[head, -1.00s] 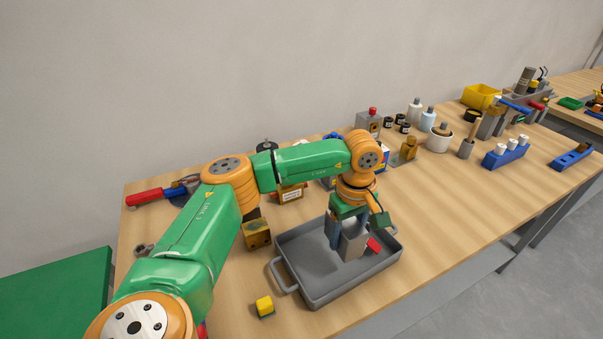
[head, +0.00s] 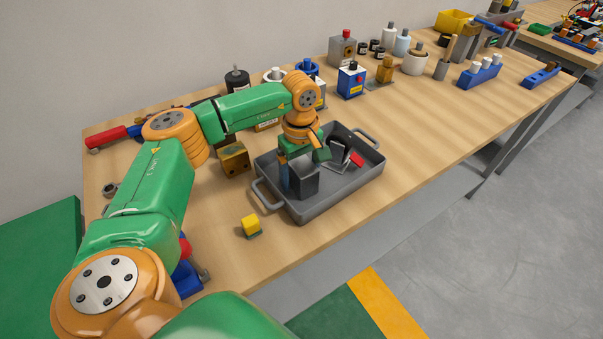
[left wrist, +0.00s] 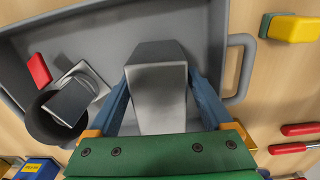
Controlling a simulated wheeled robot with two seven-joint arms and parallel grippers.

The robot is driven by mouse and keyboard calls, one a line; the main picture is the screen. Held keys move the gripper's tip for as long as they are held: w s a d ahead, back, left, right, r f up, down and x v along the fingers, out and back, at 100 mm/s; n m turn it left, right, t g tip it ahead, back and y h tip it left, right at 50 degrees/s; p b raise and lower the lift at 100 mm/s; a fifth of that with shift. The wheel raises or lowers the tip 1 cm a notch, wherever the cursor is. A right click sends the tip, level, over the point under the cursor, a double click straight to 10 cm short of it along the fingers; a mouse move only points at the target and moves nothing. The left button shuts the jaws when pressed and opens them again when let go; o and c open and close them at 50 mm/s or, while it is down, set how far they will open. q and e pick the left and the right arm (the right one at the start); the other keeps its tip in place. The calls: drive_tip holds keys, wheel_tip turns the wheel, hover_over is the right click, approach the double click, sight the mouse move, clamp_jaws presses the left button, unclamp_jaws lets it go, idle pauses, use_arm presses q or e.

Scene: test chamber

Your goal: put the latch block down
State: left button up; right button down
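The latch block, a plain grey block (head: 305,181), is between the blue fingers of my left gripper (head: 294,172), over the near left part of the grey tray (head: 318,207). In the left wrist view the block (left wrist: 158,90) fills the middle, and the fingers of the left gripper (left wrist: 158,82) press against both its sides. The tray floor (left wrist: 218,45) is behind it. I cannot tell whether the block's underside touches the floor. My right gripper is not in view.
In the tray, a red piece (left wrist: 39,69) and a metal part (left wrist: 70,102) in a dark round holder lie apart from the block. A yellow block (head: 250,225) stands outside the tray's near left side. A brass block (head: 233,158) stands left of it. Bare wood lies right of the tray.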

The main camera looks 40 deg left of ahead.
sight(302, 163)
use_arm(q)
drive_tip(key=shift+d+r, duration=0.1)
drive_tip(key=shift+d, duration=0.1)
drive_tip(key=shift+r+p, duration=0.3)
drive_tip(key=shift+r, duration=0.1)
wheel_tip(302, 163, up, 3)
drive_tip(key=shift+w+r+b, duration=0.1)
drive_tip(key=shift+r+b, duration=0.05)
drive_tip(key=shift+b, duration=0.65)
wheel_tip(302, 163, up, 8)
drive_tip(key=shift+r, duration=0.2)
drive_tip(key=shift+f, duration=0.15)
